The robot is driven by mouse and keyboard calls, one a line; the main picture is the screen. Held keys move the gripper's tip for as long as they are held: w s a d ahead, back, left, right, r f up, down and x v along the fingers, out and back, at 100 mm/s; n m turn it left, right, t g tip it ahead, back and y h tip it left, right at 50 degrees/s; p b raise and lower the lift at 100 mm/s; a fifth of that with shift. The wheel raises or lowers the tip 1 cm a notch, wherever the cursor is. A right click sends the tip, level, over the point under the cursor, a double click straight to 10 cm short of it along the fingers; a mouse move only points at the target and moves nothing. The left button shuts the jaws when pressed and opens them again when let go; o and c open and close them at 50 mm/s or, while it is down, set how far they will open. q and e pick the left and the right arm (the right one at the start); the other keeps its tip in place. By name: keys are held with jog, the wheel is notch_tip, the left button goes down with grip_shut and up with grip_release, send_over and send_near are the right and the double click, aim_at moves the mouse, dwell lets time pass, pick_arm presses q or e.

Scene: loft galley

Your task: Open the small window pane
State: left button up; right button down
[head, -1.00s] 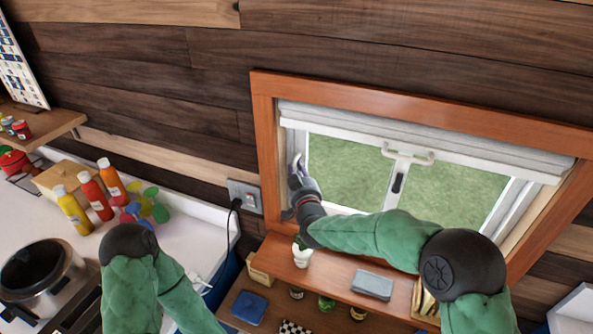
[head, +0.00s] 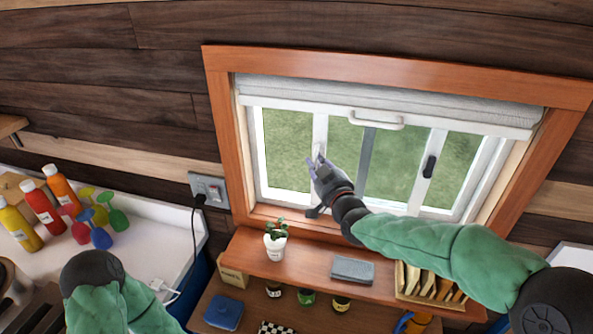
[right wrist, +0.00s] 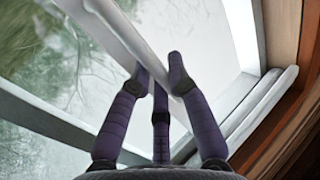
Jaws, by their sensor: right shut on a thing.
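The window has a brown wooden outer frame (head: 223,135) and white inner frames. The small pane's white left upright (head: 319,135) stands away from the left jamb, with a gap to its left. The black latch (head: 430,167) is on the pane's right upright, right of the grey middle bar (head: 366,160). My right gripper (head: 319,160) is at the left upright. In the right wrist view its purple fingers (right wrist: 158,75) are on both sides of a white bar (right wrist: 118,35), closed on it. My left gripper is out of view; only part of my left arm shows.
A rolled white blind (head: 400,103) with a white handle (head: 376,119) hangs above the panes. Below, a wooden shelf holds a potted plant (head: 275,240), a grey block (head: 352,270) and a wooden rack (head: 433,285). Bottles (head: 40,202) stand on the counter at left.

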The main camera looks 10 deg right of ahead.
jog(key=shift+s+d+b, duration=0.25)
jog(key=shift+d+b, duration=0.05)
jog(key=shift+d, duration=0.3)
jog(key=shift+s+d+b, duration=0.2)
jog(key=shift+d+b, duration=0.1)
jog(key=shift+d, duration=0.25)
jog(key=c, duration=1.4)
grip_release()
jog(key=s, duration=0.4)
jog(key=s+d, duration=0.1)
jog(key=s, duration=0.3)
jog(key=s+d, duration=0.1)
jog(key=s, duration=0.2)
jog(key=shift+s+d, duration=0.2)
jog(key=shift+s, duration=0.2)
